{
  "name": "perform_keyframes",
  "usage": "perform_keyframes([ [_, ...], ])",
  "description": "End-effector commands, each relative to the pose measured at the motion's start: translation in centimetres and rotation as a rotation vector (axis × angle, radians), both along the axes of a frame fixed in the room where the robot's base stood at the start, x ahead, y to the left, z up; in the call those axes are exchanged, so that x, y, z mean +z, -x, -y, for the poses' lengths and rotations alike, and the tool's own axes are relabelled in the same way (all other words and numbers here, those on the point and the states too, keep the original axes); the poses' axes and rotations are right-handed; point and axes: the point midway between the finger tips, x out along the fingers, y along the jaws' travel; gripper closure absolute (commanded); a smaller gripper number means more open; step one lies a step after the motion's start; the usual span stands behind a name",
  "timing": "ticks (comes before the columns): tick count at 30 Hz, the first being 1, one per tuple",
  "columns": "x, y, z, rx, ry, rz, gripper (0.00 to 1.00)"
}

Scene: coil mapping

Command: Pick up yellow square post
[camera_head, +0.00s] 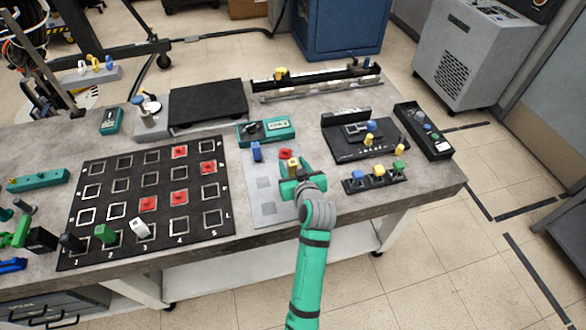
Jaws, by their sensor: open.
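A yellow square post (292,164) stands on the grey plate (262,205) near the middle of the table, just behind my gripper. A red piece (285,154) stands directly behind the post. My gripper (296,176) is open and low over the plate's right side, very close to the post. The gripper body and wrist hide the post's lower part, so I cannot tell whether the fingers are around it or touching it.
A blue post (256,151) stands on the plate's left. A black grid board (130,183) with red, green and white pieces lies left. A small black holder (356,186) with coloured posts is right. A teal meter (266,130) lies behind.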

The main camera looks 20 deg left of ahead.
Motion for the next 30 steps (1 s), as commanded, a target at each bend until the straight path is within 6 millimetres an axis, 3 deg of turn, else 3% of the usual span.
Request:
perform_keyframes([
  [2,0.0,0.0,0.0,0.001,0.0,0.0,0.61],
  [7,0.0,0.0,-0.1,0.001,0.0,0.0,1.0],
  [20,0.7,0.0,0.0,-0.001,-0.001,0.003,1.0],
  [26,3.0,0.0,0.0,0.001,-0.001,0.006,1.0],
  [30,5.5,1.9,-0.3,0.001,-0.001,0.007,1.0],
])
